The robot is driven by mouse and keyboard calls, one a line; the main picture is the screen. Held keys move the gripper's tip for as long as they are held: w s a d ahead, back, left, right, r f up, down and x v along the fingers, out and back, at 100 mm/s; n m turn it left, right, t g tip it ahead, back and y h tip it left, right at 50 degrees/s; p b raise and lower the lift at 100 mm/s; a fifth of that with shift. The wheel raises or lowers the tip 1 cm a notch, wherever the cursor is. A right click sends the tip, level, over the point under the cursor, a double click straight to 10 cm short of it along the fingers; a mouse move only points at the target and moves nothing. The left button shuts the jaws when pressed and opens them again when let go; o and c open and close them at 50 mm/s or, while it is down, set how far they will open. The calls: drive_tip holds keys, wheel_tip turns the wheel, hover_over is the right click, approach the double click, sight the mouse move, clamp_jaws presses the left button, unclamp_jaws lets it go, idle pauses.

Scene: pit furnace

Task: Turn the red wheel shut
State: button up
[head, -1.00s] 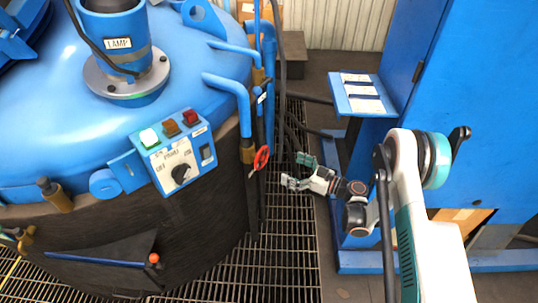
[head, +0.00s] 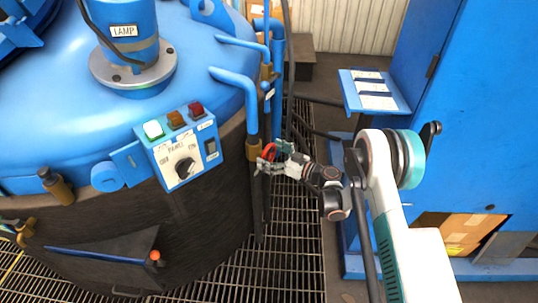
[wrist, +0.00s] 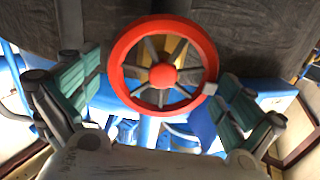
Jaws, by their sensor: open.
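The red wheel (wrist: 164,66) is a round red rim with grey spokes and a red hub. In the wrist view it faces the camera, between the two fingers of my gripper (wrist: 160,100). The fingers are spread wide, one on each side of the rim. The right fingertip looks close to the rim; I cannot tell whether it touches. In the head view the wheel (head: 269,152) sits on the pipe beside the furnace, partly hidden by my gripper (head: 276,158), which is open at it.
The blue furnace (head: 60,125) with its control panel (head: 180,155) stands left of the wheel. Blue pipes (head: 250,105) run down just behind it. A blue cabinet (head: 480,140) with a small shelf (head: 375,93) stands right. Grating (head: 285,260) covers the floor.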

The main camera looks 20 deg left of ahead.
drive_tip(key=c, duration=1)
drive_tip(key=shift+m, duration=0.4)
drive_tip(key=m, duration=0.3)
drive_tip(key=shift+w+m, duration=0.2)
drive_tip(key=shift+m, duration=0.1)
drive_tip(key=m, duration=0.4)
drive_tip(key=shift+w+d+f+m, duration=0.1)
drive_tip(key=shift+w+f+m, duration=0.05)
drive_tip(key=shift+m, duration=0.15)
drive_tip(key=m, duration=0.4)
drive_tip(key=shift+w+f, duration=0.1)
drive_tip(key=shift+f, duration=0.05)
drive_tip(key=shift+f+m, duration=0.2)
drive_tip(key=shift+m, duration=1.9)
